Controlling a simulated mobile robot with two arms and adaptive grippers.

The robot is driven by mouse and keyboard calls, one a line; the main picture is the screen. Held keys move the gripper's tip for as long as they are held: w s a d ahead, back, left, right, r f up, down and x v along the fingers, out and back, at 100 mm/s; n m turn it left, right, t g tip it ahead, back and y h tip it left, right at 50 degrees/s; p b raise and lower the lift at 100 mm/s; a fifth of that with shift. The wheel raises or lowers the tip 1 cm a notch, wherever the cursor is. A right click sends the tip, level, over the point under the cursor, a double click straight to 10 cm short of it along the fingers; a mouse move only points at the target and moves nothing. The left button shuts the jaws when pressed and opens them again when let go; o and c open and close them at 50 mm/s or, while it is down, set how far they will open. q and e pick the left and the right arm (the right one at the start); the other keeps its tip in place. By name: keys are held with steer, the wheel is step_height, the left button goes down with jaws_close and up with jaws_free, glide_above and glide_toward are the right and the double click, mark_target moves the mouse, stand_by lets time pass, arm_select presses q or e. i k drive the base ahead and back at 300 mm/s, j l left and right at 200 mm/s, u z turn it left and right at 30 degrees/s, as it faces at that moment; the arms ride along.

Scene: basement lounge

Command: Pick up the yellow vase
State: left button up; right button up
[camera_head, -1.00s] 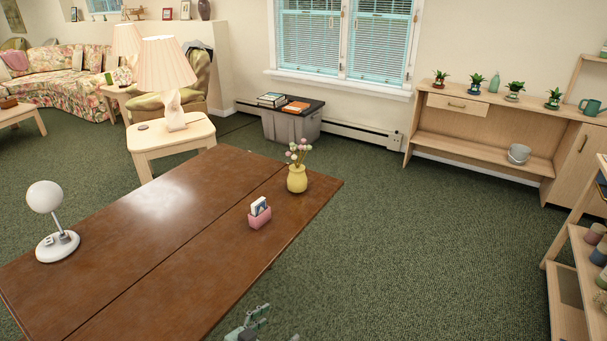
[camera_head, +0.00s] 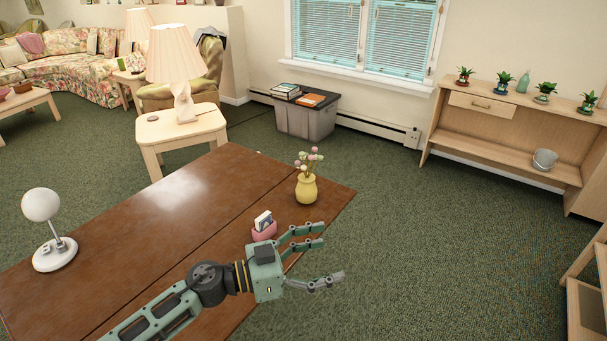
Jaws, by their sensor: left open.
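The yellow vase (camera_head: 306,189) stands upright on the brown wooden table, close to its far right corner. Pink and pale flowers (camera_head: 308,162) stick out of its top. My left gripper (camera_head: 333,257) is open and empty. It is over the table's right edge, nearer to me than the vase and apart from it, with its fingers pointing right. My right gripper is not in view.
A pink card holder (camera_head: 264,232) stands on the table (camera_head: 190,215) between my left gripper and the vase, partly hidden by the gripper. A white globe lamp (camera_head: 42,206) stands at the table's left. Open carpet (camera_head: 420,240) lies to the right.

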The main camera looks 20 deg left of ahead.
mark_target(306, 190)
steer(key=i+j, duration=1.35)
steer(key=j, duration=0.1)
